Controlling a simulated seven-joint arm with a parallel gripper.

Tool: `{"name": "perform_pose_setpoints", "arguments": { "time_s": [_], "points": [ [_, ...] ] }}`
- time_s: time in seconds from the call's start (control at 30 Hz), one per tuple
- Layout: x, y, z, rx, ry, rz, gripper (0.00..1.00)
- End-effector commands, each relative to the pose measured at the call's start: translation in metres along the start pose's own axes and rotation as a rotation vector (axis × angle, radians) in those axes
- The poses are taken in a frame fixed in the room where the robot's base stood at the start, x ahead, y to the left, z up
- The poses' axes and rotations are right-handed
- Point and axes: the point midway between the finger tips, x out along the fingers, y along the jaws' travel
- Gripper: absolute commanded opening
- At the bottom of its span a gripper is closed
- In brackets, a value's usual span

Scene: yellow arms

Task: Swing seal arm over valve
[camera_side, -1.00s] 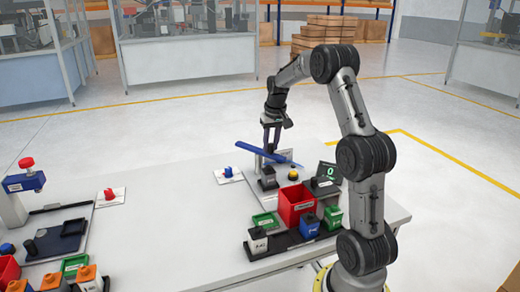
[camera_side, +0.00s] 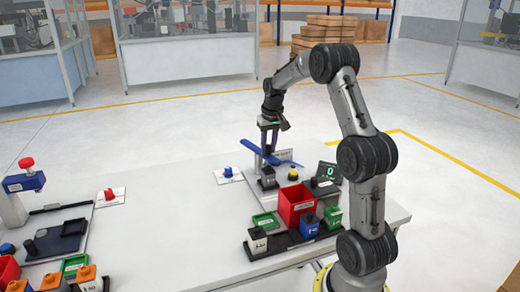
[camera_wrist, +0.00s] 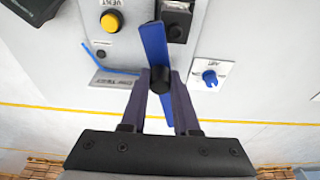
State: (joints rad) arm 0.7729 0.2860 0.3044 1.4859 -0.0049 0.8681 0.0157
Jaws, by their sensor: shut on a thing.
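The seal arm, a blue bar (camera_wrist: 154,45) with a black knob (camera_wrist: 160,79), runs nearly upright in the wrist view. My gripper (camera_wrist: 160,82) is shut on the knob, one finger on each side. One end of the bar reaches beside a dark block with a grey top (camera_wrist: 177,20), perhaps the valve; I cannot tell whether it covers any of it. In the side view the blue bar (camera_side: 250,148) slants out to the left of my gripper (camera_side: 269,157), and the dark block (camera_side: 267,178) stands in front of them.
A yellow button (camera_wrist: 112,21) marked VENT sits left of the bar. A plate with a blue knob (camera_wrist: 210,77) lies to its right. In the side view a red bin (camera_side: 296,204) and several small containers stand nearer the camera. The left-centre tabletop is clear.

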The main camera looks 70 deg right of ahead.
Motion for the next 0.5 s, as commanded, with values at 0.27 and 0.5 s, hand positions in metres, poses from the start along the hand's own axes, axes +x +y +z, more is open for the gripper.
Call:
{"name": "perform_pose_setpoints", "arguments": {
  "time_s": [0.27, 0.5],
  "points": [
    [0.002, -0.004, 0.000, -0.002, -0.001, -0.003, 0.09],
    [0.000, -0.015, -0.001, -0.003, 0.002, -0.003, 0.10]
  ]
}}
